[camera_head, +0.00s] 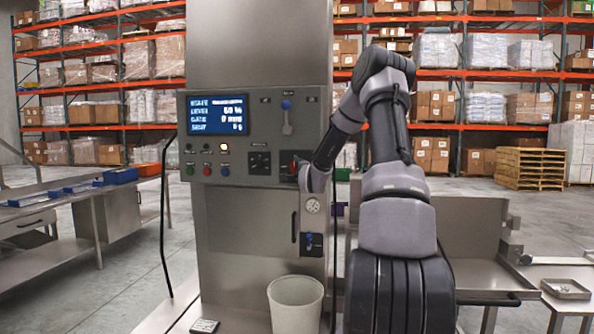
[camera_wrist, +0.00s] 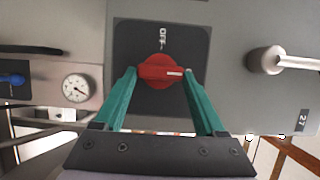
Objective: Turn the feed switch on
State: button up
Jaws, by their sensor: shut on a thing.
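The feed switch is a red rotary knob (camera_wrist: 160,71) on a dark square plate (camera_wrist: 187,40) with "OFF" lettering, seen in the wrist view. Its white mark points to the right in that view, away from the "OFF" lettering. My gripper (camera_wrist: 160,75) has its two green fingers on either side of the knob, shut on it. In the head view the red knob (camera_head: 295,166) shows in part at the right of the grey machine's panel (camera_head: 215,172), with my arm's end covering the rest.
The panel bears a lit screen (camera_head: 217,114), several buttons and a blue-tipped lever (camera_head: 287,115). A gauge (camera_head: 312,205) sits below. A white bin (camera_head: 296,303) stands in front of the machine. A metal table (camera_head: 60,220) is at left, and steel trays stand at right.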

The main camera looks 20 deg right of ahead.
dwell(0.4)
jog(key=o, duration=1.3)
jog(key=shift+s, duration=0.1)
jog(key=s, duration=0.3)
jog(key=s+a, duration=0.1)
jog(key=s, duration=0.3)
jog(key=s+a, duration=0.1)
jog(key=s, duration=0.2)
jog(key=shift+s, duration=0.2)
jog(key=shift+a, duration=0.1)
